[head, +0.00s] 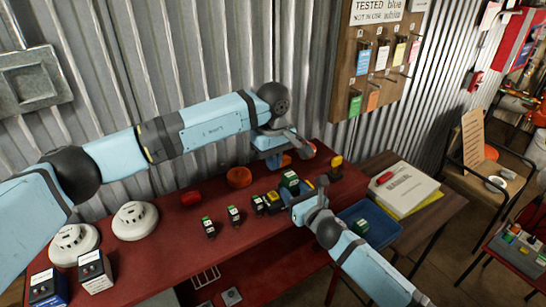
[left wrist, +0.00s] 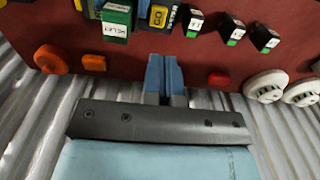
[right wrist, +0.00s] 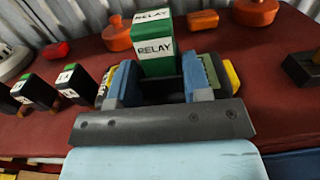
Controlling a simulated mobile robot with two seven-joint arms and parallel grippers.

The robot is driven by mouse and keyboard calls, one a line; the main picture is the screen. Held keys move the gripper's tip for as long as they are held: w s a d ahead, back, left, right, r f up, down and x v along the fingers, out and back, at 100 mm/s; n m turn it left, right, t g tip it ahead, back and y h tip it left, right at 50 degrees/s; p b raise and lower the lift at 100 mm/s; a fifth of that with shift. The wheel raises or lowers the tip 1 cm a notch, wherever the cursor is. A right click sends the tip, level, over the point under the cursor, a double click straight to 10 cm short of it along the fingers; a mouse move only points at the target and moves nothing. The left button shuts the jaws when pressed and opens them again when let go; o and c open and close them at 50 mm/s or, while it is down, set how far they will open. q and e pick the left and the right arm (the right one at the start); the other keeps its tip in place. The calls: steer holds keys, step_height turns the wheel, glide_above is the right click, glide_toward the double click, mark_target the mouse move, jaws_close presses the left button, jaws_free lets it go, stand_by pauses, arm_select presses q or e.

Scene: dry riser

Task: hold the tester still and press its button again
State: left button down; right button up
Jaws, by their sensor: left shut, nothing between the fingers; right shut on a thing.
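My left gripper (head: 275,161) is shut and empty, behind the tester near the wall. In the left wrist view its closed fingertips (left wrist: 164,72) are apart from the relay block (left wrist: 117,22).
Several small black blocks with green tops (head: 209,228) stand left of the tester. Orange pieces (head: 239,177), a red piece (head: 191,198) and white round detectors (head: 135,220) lie on the bench. A blue tray (head: 352,218) is at right. The corrugated wall is close behind.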

mark_target(272, 197)
arm_select(q)
step_height(272, 197, down, 10)
steer(key=shift+r, duration=0.1)
stand_by(0.4)
steer(key=shift+f, duration=0.9)
arm_select(e)
steer(key=shift+r, duration=0.1)
arm_select(q)
steer(key=shift+s+a+f, duration=0.1)
steer(key=shift+s+f, duration=0.05)
steer(key=shift+f, duration=0.15)
arm_select(e)
steer(key=shift+s+r, duration=0.15)
arm_select(q)
step_height(272, 197, up, 15)
steer(key=shift+d, duration=0.2)
arm_select(e)
steer(key=shift+f, duration=0.2)
steer(key=o, duration=1.2)
